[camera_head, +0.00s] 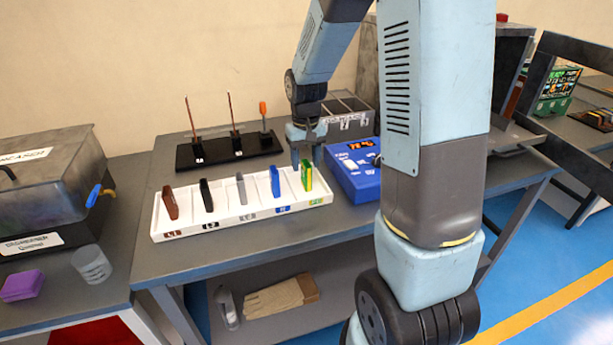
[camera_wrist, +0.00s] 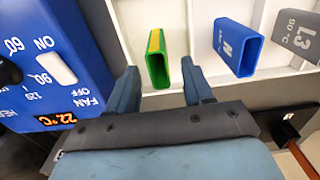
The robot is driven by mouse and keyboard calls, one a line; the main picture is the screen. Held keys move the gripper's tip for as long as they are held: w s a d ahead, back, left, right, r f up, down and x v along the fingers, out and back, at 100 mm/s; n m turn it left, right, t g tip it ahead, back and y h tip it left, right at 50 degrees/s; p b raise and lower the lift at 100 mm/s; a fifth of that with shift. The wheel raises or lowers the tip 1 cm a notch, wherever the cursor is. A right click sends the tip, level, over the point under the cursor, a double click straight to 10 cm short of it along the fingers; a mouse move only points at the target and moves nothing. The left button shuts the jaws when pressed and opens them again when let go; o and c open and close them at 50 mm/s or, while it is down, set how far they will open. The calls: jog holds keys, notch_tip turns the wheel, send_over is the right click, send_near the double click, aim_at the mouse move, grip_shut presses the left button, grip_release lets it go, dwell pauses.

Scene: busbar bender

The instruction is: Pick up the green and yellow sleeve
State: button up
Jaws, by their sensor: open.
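The green and yellow sleeve (camera_head: 307,176) stands upright in the rightmost compartment of the white tray (camera_head: 240,221). In the wrist view the sleeve (camera_wrist: 158,60) is a hollow, flat tube with a green rim and a yellow side. My gripper (camera_head: 306,158) is above the right end of the tray. In the wrist view its two fingers (camera_wrist: 163,88) are apart, one on each side of the sleeve's near end. Nothing is held. I cannot tell whether either finger touches the sleeve.
A blue sleeve (camera_wrist: 237,46) and a grey one (camera_wrist: 297,37) stand in neighbouring compartments. Black (camera_head: 206,195) and brown (camera_head: 170,202) sleeves are farther left. A blue heater box (camera_head: 352,172) is close on the right. A black stand with upright rods (camera_head: 228,150) is behind the tray.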

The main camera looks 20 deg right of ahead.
aim_at(306, 175)
jog(key=f, duration=0.5)
jog(key=shift+s, duration=0.25)
grip_shut()
